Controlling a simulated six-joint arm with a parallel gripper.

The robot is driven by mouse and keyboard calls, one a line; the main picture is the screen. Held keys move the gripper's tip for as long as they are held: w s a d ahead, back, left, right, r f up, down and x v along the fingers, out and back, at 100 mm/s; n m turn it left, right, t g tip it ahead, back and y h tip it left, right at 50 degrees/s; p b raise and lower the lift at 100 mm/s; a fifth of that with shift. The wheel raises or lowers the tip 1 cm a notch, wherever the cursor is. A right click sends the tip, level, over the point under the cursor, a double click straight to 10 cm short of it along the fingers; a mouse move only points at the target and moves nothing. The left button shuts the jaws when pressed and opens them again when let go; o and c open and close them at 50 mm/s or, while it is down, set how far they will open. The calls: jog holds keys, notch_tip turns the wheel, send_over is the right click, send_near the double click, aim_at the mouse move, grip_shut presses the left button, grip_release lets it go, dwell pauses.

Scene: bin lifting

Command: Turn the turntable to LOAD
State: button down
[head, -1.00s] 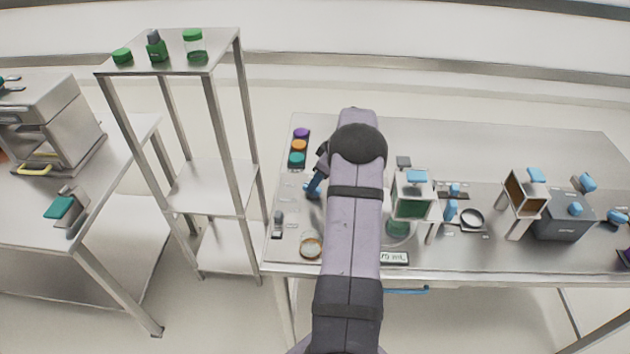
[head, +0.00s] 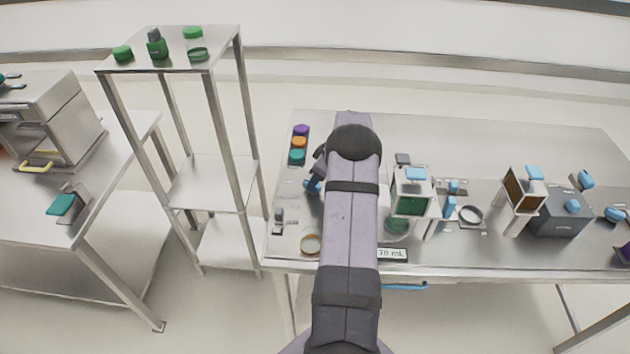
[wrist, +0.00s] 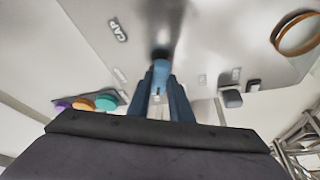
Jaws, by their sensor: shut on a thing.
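My gripper (wrist: 160,92) shows in the wrist view with its two dark blue fingers closed on a lighter blue handle (wrist: 161,68). In the head view my arm covers most of that spot, and a bit of blue (head: 312,186) shows at its left side. A grey label reading CAP (wrist: 118,30) lies on the pale metal surface ahead of the fingers, to the left. I cannot make out the turntable's outline or a LOAD label.
Purple, orange and teal caps (head: 298,143) stand at the bench's back left. A brown-rimmed ring (head: 311,244) lies near the front edge. A green-windowed device (head: 412,204) and a display (head: 392,254) are right of my arm. The back right of the bench (head: 480,145) is clear.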

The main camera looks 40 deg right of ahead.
jog(key=shift+f+m+h+b, duration=0.15)
jog(key=shift+m+h+b, duration=0.25)
jog(key=shift+m+b, duration=0.65)
jog(key=shift+a+m+h+b, duration=0.15)
jog(key=shift+m+h+b, duration=0.35)
jog(key=shift+m+b, duration=0.5)
jog(key=m, duration=0.1)
jog(key=m+h+p, duration=0.1)
jog(key=m, duration=0.2)
jog(key=shift+a+r+m+h, duration=0.15)
jog(key=shift+r+m+h, duration=0.15)
jog(key=shift+m, duration=0.05)
jog(key=shift+w+a+f+m+g+h+p, duration=0.15)
jog(key=shift+m+g+h, duration=0.15)
jog(key=shift+m, duration=0.65)
jog(key=shift+d+m+g+h+p, duration=0.15)
jog(key=shift+m+h, duration=0.25)
jog(key=shift+m, duration=0.55)
jog(key=shift+a, duration=0.1)
jog(key=c, duration=1.6)
grip_release()
